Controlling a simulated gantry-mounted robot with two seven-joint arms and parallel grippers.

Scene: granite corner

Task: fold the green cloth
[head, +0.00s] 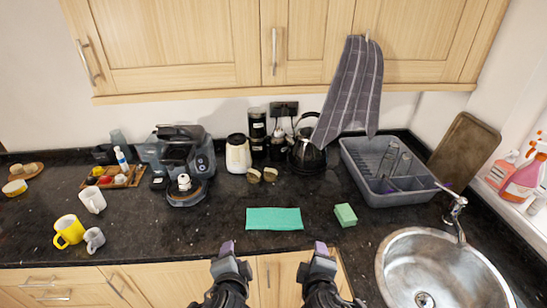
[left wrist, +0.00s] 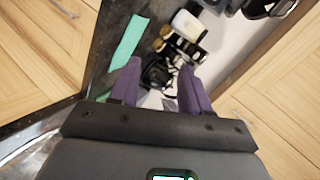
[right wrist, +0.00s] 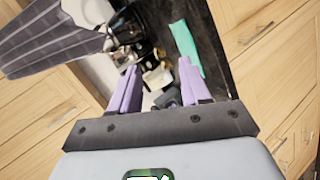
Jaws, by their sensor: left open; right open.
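The green cloth (head: 274,219) lies flat on the dark counter in the head view, as a neat rectangle wider than it is deep. It also shows in the left wrist view (left wrist: 128,42) and in the right wrist view (right wrist: 187,47). My left gripper (head: 227,248) is open and empty, in front of the cloth and to its left. My right gripper (head: 320,248) is open and empty, in front of the cloth and to its right. Neither gripper touches the cloth.
A green sponge (head: 345,215) lies right of the cloth. A round sink (head: 440,270) and grey dish rack (head: 385,190) are at the right. A coffee machine (head: 184,160), kettle (head: 307,155) and cream canister (head: 238,155) stand behind. A yellow mug (head: 69,231) is far left.

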